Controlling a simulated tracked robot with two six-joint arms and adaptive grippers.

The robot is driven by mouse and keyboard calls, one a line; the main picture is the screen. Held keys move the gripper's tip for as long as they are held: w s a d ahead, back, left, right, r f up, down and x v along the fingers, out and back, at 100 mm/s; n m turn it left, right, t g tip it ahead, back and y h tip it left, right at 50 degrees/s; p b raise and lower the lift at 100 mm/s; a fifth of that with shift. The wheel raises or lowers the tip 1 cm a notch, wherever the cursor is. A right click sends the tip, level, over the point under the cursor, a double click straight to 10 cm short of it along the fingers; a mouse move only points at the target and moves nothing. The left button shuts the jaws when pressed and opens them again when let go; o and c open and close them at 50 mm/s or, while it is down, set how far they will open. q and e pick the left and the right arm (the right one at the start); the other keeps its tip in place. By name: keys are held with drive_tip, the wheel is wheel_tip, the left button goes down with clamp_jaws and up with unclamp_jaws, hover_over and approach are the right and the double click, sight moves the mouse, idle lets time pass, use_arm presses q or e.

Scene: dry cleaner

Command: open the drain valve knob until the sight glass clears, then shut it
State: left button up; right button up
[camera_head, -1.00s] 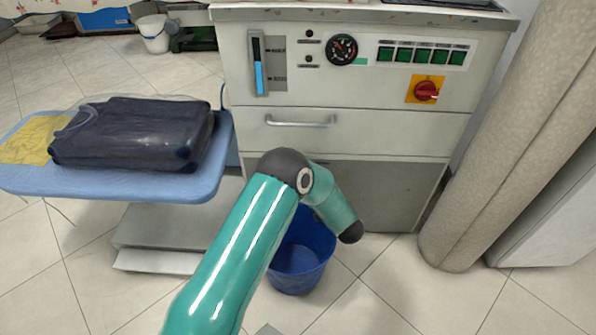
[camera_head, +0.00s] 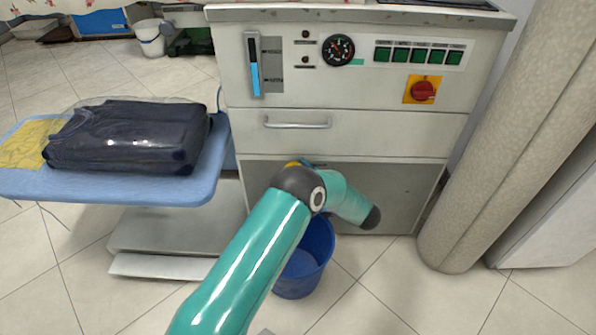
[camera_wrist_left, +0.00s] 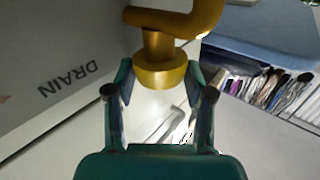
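The brass-yellow drain valve knob (camera_wrist_left: 160,70) is in the left wrist view, below a curved yellow pipe (camera_wrist_left: 185,20). My left gripper (camera_wrist_left: 161,80) is open, with one finger on each side of the knob; a narrow gap seems to show at each side. In the head view, a bit of yellow (camera_head: 293,164) shows above my teal left arm's joint, and that gripper is hidden. The sight glass (camera_head: 254,65) on the panel holds a blue column in its lower part. My right gripper is in neither view.
A blue bucket (camera_head: 303,270) stands on the floor below, partly behind my arm. A blue board (camera_head: 190,190) with a wrapped dark garment (camera_head: 130,137) is at left. A beige padded column (camera_head: 500,150) bounds the right. The panel has a gauge (camera_head: 338,49) and red switch (camera_head: 423,90).

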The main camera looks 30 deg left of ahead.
use_arm(q)
drive_tip(key=o, duration=0.4)
drive_tip(key=shift+d, duration=0.1)
drive_tip(key=shift+s+d+f, duration=0.1)
drive_tip(key=shift+s+d, duration=0.15)
drive_tip(key=shift+d, duration=1.05)
drive_tip(key=shift+s+d+r, duration=0.1)
drive_tip(key=shift+s+d, duration=0.1)
drive_tip(key=shift+d, duration=1.05)
drive_tip(key=shift+s+d+f, duration=0.1)
drive_tip(key=shift+s+d, duration=0.15)
drive_tip(key=shift+d, duration=1.05)
